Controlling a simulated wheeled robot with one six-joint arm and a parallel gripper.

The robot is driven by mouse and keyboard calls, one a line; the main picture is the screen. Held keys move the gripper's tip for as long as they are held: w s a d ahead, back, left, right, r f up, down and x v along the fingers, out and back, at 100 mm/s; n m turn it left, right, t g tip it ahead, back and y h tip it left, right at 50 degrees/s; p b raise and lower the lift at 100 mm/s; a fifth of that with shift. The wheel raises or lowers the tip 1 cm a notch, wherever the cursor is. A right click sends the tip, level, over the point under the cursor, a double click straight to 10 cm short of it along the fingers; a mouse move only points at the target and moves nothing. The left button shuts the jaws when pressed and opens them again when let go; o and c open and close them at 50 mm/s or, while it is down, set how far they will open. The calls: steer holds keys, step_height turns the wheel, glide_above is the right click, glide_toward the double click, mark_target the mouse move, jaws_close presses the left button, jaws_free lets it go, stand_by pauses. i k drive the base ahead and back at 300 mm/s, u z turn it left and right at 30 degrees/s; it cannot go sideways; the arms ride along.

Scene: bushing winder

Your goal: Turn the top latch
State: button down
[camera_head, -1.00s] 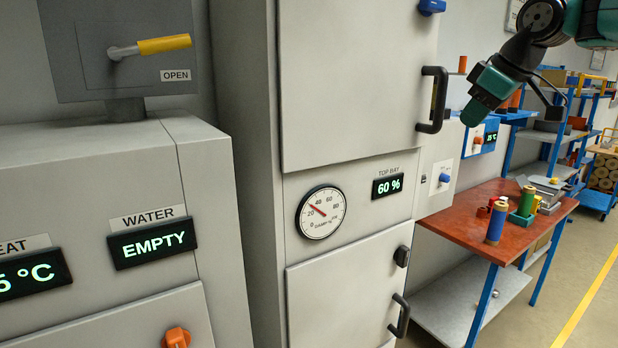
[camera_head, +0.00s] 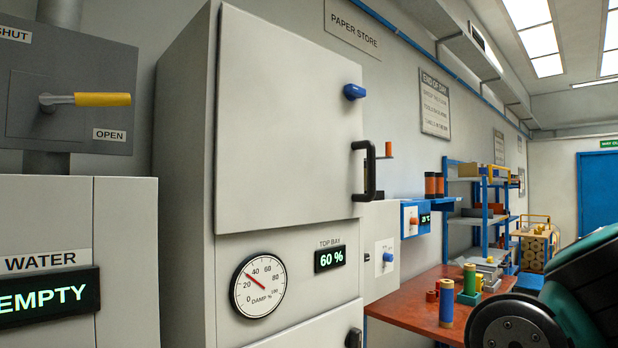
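The top latch is a blue knob (camera_head: 354,91) at the upper right edge of the grey top door (camera_head: 285,125) of the paper store cabinet. The door looks shut, and a black bar handle (camera_head: 368,170) stands out from its right edge below the latch. Part of my arm, teal and black, fills the lower right corner. My gripper is outside the picture, so its state and its distance from the latch cannot be seen.
A display reading 60 % (camera_head: 330,258) and a damp gauge (camera_head: 258,286) sit below the top door. A black lower latch (camera_head: 354,338) shows at the bottom. A red table (camera_head: 400,305) with spools and blue shelving stand to the right. A grey machine (camera_head: 125,250) is at left.

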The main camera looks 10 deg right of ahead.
mark_target(353, 91)
steer(key=z, duration=0.4)
steer(key=i, duration=1.05)
steer(key=z, duration=0.3)
